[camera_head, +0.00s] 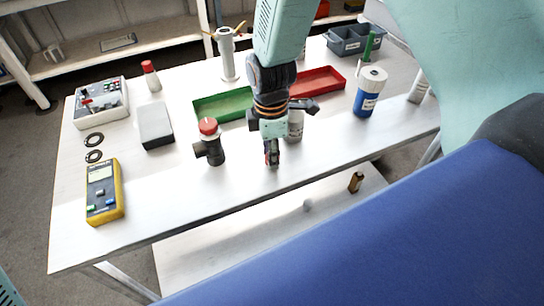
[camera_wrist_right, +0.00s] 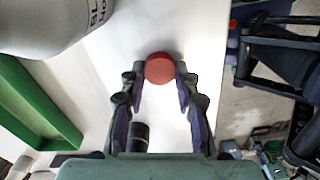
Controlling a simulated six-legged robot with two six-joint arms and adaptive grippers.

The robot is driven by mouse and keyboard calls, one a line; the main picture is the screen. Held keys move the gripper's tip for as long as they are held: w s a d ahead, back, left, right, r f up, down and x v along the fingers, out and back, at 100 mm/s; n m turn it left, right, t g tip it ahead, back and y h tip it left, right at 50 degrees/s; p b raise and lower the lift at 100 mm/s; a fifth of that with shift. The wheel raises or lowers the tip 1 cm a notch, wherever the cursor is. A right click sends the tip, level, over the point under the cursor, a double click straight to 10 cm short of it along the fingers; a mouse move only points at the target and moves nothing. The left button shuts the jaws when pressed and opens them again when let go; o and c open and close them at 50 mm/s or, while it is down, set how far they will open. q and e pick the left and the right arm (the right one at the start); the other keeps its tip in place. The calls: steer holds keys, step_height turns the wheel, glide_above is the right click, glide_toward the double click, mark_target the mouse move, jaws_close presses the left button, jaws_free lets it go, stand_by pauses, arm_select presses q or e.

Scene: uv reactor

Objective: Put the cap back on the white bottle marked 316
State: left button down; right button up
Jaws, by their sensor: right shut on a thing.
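My right gripper (camera_head: 272,160) reaches down over the front part of the white table. In the right wrist view my right gripper (camera_wrist_right: 159,76) is shut on a round red cap (camera_wrist_right: 158,69), held between its fingertips. A white bottle (camera_head: 296,128) stands just behind and right of the gripper, partly hidden by it. A large white bottle (camera_wrist_right: 40,22) with partial dark lettering shows at the top left of the wrist view, apart from the cap. I cannot read 316 on any bottle. My left gripper is not in view.
A dark fitting with a red top (camera_head: 210,145) stands left of the gripper. A green tray (camera_head: 222,106) and red tray (camera_head: 320,82) lie behind. A blue-and-white bottle (camera_head: 369,93) stands right. A yellow meter (camera_head: 103,190) lies left.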

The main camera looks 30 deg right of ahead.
steer(key=shift+w, duration=0.15)
step_height(320, 180, up, 10)
steer(key=p, duration=0.1)
stand_by(0.3)
